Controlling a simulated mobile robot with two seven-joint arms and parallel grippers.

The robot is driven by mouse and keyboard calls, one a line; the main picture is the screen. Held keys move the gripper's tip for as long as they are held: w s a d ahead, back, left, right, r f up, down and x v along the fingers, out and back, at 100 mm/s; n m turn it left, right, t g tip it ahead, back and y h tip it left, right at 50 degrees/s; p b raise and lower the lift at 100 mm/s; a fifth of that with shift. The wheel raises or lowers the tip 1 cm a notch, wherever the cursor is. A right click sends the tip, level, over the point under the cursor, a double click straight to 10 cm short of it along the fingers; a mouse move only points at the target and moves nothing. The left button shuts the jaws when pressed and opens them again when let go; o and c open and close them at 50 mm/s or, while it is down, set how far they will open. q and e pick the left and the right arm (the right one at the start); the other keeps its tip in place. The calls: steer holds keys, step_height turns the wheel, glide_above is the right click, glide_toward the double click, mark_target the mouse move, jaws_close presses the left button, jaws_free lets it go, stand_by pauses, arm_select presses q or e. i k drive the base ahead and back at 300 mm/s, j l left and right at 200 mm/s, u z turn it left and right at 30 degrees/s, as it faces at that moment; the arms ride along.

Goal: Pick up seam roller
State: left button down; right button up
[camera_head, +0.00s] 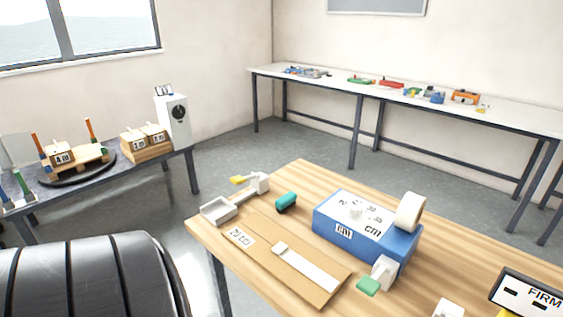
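No label marks the seam roller, and I cannot tell for sure which item it is. A small teal cylinder (286,202) lies on the wooden table (305,176), right of a white holder (261,182) with a yellow piece (238,180) sticking out to its left. A white block with a green end (368,286) sits at the near corner of a blue box (340,247). A brown board (262,252) with a white strip (307,267) lies on the near left part of the table. Neither of my grippers is in view.
A white tray (218,211) is at the table's left corner. A white roll (409,212) stands on the blue box. A dark sign (530,295) is at lower right. A side table (110,172) and a long back bench (340,84) hold other items. Grey floor between them is clear.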

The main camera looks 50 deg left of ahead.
mark_target(284, 202)
steer(key=u, duration=1.7)
steer(key=i+j+z, duration=0.1)
steer(key=z, duration=0.35)
steer(key=j+z, duration=0.2)
steer(key=z, duration=0.2)
steer(key=j+z, duration=0.15)
steer(key=z, duration=0.3)
steer(key=i+j, duration=0.05)
